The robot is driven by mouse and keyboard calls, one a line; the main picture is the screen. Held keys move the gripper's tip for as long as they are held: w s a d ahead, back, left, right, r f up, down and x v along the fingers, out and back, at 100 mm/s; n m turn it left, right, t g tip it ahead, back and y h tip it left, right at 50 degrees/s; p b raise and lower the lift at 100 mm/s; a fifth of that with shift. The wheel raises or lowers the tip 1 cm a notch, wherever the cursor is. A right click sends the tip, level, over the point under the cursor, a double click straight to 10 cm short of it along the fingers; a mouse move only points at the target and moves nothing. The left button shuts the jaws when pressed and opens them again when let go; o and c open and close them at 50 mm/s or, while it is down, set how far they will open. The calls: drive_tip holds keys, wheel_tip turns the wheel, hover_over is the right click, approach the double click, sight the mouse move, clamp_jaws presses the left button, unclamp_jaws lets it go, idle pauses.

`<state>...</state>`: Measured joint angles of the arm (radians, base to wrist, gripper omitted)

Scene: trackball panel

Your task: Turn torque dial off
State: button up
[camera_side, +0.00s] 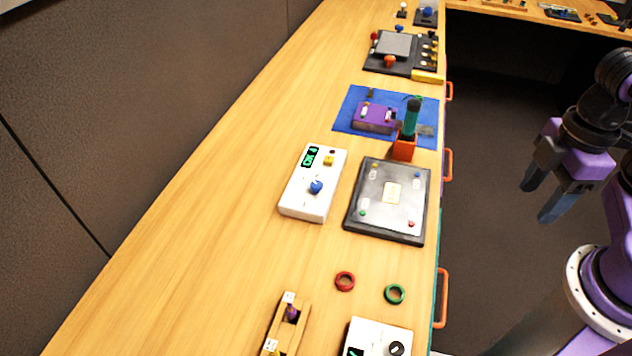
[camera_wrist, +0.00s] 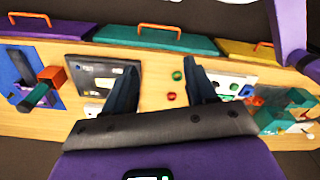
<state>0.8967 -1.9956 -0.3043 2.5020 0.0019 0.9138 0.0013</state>
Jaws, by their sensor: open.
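A white box (camera_side: 368,341) at the bottom edge of the side view carries a round black dial (camera_side: 397,348) and a dark display, partly cut off. No torque label is legible, so I cannot tell whether this is the torque dial. Another white box (camera_side: 297,196) stands farther up the table with a blue ball (camera_side: 316,187), a yellow button and a green-lit display. My gripper (camera_side: 540,200) is open and empty, off the table's right edge and apart from both boxes. Its spread fingers also show in the wrist view (camera_wrist: 161,66).
A dark-framed plate (camera_side: 354,222) lies beside the upper white box. A red ring (camera_side: 345,281) and a green ring (camera_side: 394,294) lie loose. An orange holder (camera_side: 404,148) with an upright teal-handled tool stands near the right edge. The table's left side is clear.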

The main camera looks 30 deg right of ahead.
drive_tip(key=w+a+m, duration=0.6)
drive_tip(key=w+m, duration=0.2)
drive_tip(key=m+y, duration=0.4)
drive_tip(key=m, duration=2)
hover_over(317, 183)
drive_tip(key=s+d, duration=0.1)
drive_tip(key=d, duration=0.6)
wheel_tip(317, 183, down, 4)
drive_tip(key=x, duration=1.6)
drive_tip(key=shift+w+a+f, duration=0.2)
drive_tip(key=shift+w, duration=0.05)
drive_tip(key=c, duration=1)
